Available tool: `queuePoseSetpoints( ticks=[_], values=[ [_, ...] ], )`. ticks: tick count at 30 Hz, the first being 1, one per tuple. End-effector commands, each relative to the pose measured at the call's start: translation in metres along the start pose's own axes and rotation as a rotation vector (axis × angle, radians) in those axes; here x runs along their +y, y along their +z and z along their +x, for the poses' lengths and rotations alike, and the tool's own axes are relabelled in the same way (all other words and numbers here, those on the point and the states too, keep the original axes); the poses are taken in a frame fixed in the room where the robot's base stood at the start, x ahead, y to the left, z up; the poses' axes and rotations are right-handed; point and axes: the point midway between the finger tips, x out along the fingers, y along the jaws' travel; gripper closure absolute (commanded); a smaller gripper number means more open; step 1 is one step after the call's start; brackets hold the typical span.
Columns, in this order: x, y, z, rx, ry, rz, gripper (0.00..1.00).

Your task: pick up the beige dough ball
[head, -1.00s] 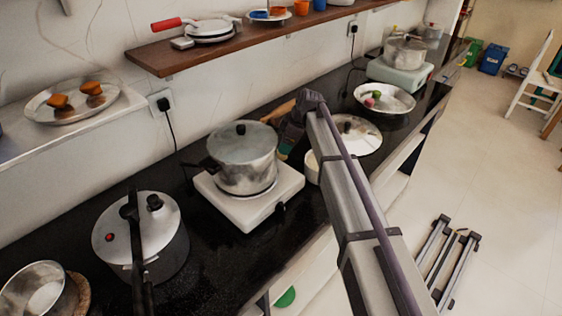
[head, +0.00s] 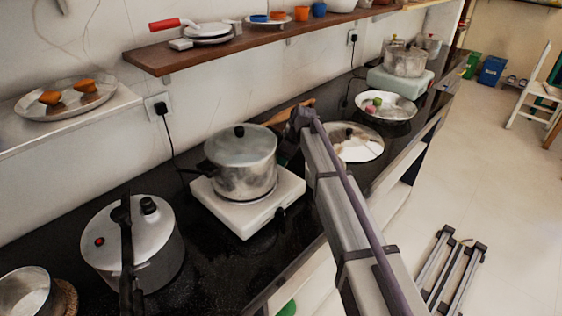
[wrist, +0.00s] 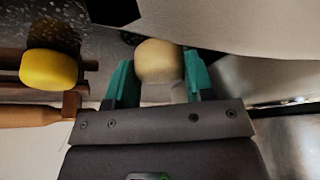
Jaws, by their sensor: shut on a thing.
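The beige dough ball (wrist: 158,62) is between the two green fingers of my gripper (wrist: 157,82) in the wrist view. The fingers are shut on it, one on each side. In the head view the ball and the fingertips are hidden behind my arm, beside the pot on the white stove. A pale surface lies close beyond the ball in the wrist view. I cannot tell whether the ball touches anything below it.
A yellow ball (wrist: 49,70) lies left of my gripper, near a wooden handle (wrist: 30,116). A steel pot (head: 241,162) stands on a white stove (head: 250,205). A pressure cooker (head: 132,240) is nearer. A lidded pan (head: 355,143) and a bowl with colored balls (head: 386,107) stand beyond my arm.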

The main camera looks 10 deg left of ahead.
Motion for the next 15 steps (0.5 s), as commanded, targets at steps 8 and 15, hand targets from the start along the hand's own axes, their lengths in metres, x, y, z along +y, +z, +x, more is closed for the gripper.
queuePoseSetpoints(
  ticks=[8,15],
  values=[
    [0.0,0.0,0.0,0.0,0.0,0.0,0.75],
    [0.0,-0.004,-0.01,0.0,0.0,0.0,0.75]
  ],
)
